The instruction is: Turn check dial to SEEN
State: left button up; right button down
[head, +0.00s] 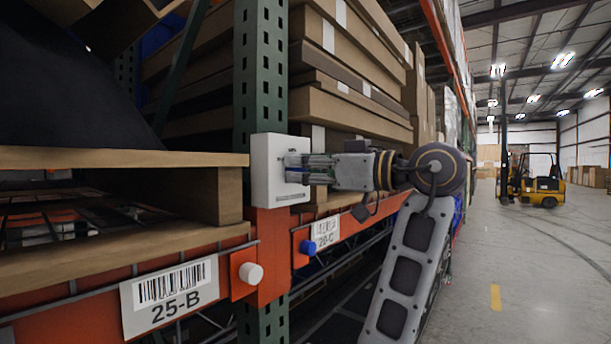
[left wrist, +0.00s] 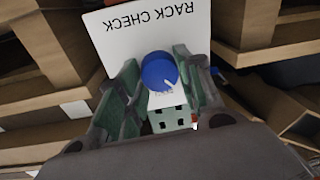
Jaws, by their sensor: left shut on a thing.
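A white check box (head: 265,180) is fixed to the green rack post above the orange beam. My left gripper (head: 298,166) reaches its front face from the right and hides the dial in the head view. In the left wrist view, the blue round dial (left wrist: 158,72) sits on the white face, which reads RACK CHECK (left wrist: 138,18) upside down. My left gripper (left wrist: 158,85) is shut on the dial, with a green-grey finger on each side. The dial's white pointer mark points to the lower right of that picture. Small lettering beside the dial is too blurred to read.
The 25-B label (head: 168,292) is on the orange beam, near a white knob (head: 250,272). A blue knob (head: 307,247) is by another label (head: 326,233). Flat boxes (head: 350,105) fill the shelves. The aisle right is open, with a yellow forklift (head: 532,186) far back.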

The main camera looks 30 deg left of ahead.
pick_arm(q)
jog(key=m+b, duration=0.1)
jog(key=m, duration=0.3)
jog(key=shift+m+b, duration=0.35)
jog(key=shift+m, duration=0.05)
jog(key=shift+m+b, duration=0.3)
jog(key=shift+m, duration=0.9)
jog(key=shift+m+y, duration=0.3)
jog(key=shift+m, duration=0.1)
jog(key=shift+t, duration=0.3)
jog(key=o, duration=1)
jog(key=shift+w, duration=0.1)
jog(key=shift+o, duration=0.2)
jog(key=shift+d+f, duration=0.1)
jog(key=shift+d, duration=0.05)
